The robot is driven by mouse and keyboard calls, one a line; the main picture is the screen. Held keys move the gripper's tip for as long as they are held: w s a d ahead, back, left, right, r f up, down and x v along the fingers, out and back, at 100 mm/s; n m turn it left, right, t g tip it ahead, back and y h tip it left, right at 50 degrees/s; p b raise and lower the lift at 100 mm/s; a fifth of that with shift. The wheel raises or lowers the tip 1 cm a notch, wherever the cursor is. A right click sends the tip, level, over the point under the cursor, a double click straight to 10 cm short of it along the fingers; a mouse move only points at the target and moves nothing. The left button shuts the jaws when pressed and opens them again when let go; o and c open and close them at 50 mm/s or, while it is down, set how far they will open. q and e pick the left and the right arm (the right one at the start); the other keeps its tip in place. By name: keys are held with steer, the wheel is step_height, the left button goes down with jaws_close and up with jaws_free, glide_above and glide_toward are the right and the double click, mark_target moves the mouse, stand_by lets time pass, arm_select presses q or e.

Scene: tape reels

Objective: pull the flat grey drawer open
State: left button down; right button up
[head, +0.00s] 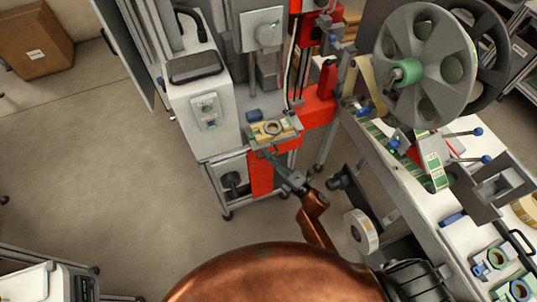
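What looks like the flat grey drawer (291,134) is a thin plate low on the front of the red and grey machine, in the middle of the head view. A small tape reel (272,128) lies on it. My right gripper (262,154) reaches up from the lower right, its tips just in front of and below the plate's front edge. The fingers are small and dark here, so I cannot tell whether they touch the plate or how wide they stand. My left gripper is not in view.
A grey cabinet (200,130) stands left of the drawer. To the right, a white bench (385,160) carries a large grey reel (424,62) and label tape. A white roll (361,231) is beside my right arm. Open floor (90,150) lies to the left.

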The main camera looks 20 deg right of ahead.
steer(key=o, duration=0.4)
steer(key=v, duration=1.2)
steer(key=shift+f, duration=0.15)
